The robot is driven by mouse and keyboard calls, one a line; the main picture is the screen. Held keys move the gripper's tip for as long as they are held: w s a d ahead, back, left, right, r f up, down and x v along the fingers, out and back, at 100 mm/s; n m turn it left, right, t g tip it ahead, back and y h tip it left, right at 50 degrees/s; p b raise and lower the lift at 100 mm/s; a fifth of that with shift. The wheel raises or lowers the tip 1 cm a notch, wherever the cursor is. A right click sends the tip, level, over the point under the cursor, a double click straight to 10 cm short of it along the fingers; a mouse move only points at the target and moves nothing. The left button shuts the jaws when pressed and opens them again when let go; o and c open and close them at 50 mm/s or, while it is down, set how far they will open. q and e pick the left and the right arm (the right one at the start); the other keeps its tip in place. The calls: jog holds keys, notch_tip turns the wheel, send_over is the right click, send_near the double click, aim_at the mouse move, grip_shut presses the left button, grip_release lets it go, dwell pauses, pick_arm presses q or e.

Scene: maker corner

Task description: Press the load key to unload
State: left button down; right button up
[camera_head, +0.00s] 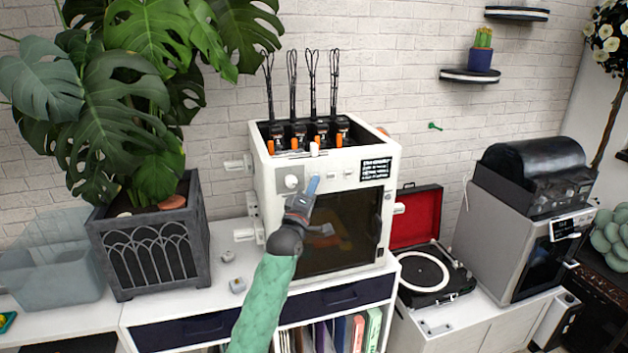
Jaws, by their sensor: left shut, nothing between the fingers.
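A white box-shaped machine (264,185) with a dark front window (350,220) stands on a white cabinet. Its upper front panel has a round knob (291,182), a row of small pale keys (333,176) and a black label (376,169). I cannot read which key is the load key. My left gripper (313,185) is shut and empty, its bluish fingertips at the panel just right of the knob. The fingers hide part of the panel there, and I cannot tell whether they touch a key. My right gripper is not in view.
Several black holders with upright wire loops (312,85) stand in the machine's top. A potted monstera (150,240) is at left, an open record player (430,272) and a second grey machine (500,225) at right. Small blocks (237,285) lie on the white cabinet top (190,290).

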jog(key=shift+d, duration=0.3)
pick_arm(q)
jog(key=shift+s, duration=0.2)
jog(key=shift+s+d+p, duration=0.2)
jog(key=shift+s+p, duration=0.1)
jog(key=shift+s, duration=0.2)
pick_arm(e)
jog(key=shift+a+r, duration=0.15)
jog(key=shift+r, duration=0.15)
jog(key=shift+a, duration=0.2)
pick_arm(q)
jog(key=s, duration=0.1)
jog(key=s+d+p, duration=0.1)
jog(key=s, duration=0.2)
jog(key=shift+s+d+p, duration=0.3)
jog(key=shift+s+p, duration=0.1)
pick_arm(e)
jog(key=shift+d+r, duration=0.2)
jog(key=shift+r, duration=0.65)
